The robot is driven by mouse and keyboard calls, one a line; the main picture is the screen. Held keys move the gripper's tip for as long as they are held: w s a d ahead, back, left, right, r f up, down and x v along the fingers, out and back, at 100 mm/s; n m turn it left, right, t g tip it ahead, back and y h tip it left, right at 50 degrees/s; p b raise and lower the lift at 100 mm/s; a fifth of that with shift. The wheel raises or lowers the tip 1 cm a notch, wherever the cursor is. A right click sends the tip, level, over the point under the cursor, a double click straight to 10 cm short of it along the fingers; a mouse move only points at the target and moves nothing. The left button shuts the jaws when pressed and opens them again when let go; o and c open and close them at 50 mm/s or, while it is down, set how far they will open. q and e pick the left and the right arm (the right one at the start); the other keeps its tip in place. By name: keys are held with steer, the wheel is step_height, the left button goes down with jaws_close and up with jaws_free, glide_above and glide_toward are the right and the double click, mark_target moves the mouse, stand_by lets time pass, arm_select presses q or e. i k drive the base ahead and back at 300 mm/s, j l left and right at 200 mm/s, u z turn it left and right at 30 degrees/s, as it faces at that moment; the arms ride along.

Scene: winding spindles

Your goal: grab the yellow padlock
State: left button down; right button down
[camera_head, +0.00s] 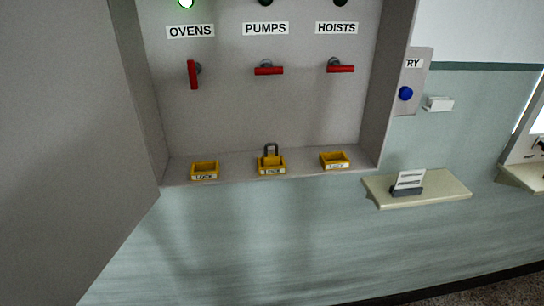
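A padlock (271,151) stands in the middle small yellow tray (271,169) on the bottom ledge of an open grey cabinet, below the PUMPS label. Its grey shackle points up; its yellow body is partly hidden by the tray's front. Two more yellow trays stand on the ledge, one at the left (205,175) and one at the right (335,164). No padlock shows in either. Neither of my grippers is in view.
The grey cabinet door (70,140) hangs open at the left. Red handles sit above: the OVENS one (193,74) is vertical, the PUMPS (268,71) and HOISTS (340,69) ones horizontal. A cream shelf (440,188) with a card holder juts out at the right.

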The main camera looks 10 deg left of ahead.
mark_target(274, 159)
steer(key=j+u, duration=0.2)
steer(key=u, duration=0.15)
steer(key=k+j+u, duration=0.1)
steer(key=u, duration=0.25)
steer(key=j+u, duration=0.35)
